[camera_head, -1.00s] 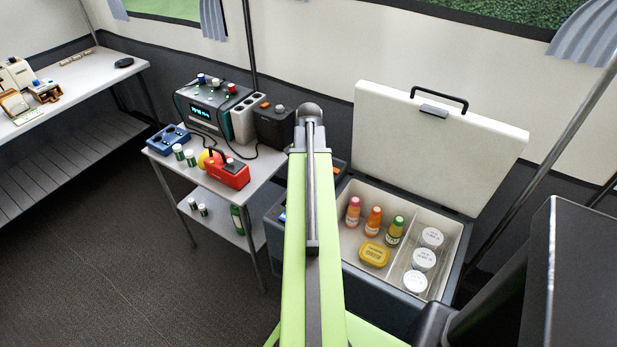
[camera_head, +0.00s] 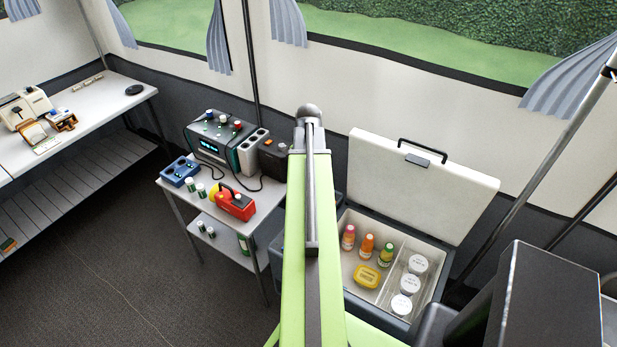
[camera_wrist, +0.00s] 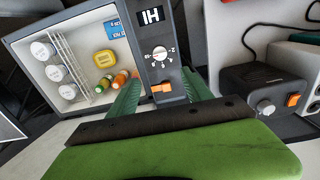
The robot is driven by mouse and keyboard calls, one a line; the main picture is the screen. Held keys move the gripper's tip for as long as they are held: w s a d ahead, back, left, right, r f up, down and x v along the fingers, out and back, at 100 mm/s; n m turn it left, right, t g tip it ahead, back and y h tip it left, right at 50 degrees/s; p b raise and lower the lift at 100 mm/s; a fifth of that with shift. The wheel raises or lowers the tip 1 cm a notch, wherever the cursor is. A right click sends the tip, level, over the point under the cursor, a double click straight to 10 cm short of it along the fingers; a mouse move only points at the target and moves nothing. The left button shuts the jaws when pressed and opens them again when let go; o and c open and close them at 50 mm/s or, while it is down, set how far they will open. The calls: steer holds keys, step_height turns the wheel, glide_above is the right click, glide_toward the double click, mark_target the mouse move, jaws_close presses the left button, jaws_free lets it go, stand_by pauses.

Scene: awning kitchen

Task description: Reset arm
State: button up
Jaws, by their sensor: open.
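My arm (camera_head: 309,240) stands green and upright in the middle of the head view; its gripper end is not visible there. In the wrist view my gripper (camera_wrist: 160,88) is open, with two green fingers spread apart and nothing between them. Past the fingers is the open cool box (camera_wrist: 40,77), with its control panel and orange switch beside it. The cool box (camera_head: 411,323) also shows in the head view, with its white lid (camera_head: 420,185) raised.
The cool box holds bottles (camera_head: 367,246), a yellow tub (camera_head: 367,276) and white-lidded jars (camera_head: 410,284). Left of my arm, a small table (camera_head: 180,200) carries a grey device (camera_head: 212,140) and a red tool (camera_head: 235,205). A long bench (camera_head: 90,112) stands far left. Dark floor (camera_head: 120,280) between them is clear.

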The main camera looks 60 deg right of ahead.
steer(key=shift+f, duration=0.1)
stand_by(0.3)
steer(key=w+a+n, duration=0.6)
steer(key=w+a, duration=1.3)
steer(key=a, duration=0.3)
steer(key=w+a+n, duration=0.2)
steer(key=a+n, duration=1)
steer(key=a, duration=1.6)
steer(key=shift+a, duration=0.4)
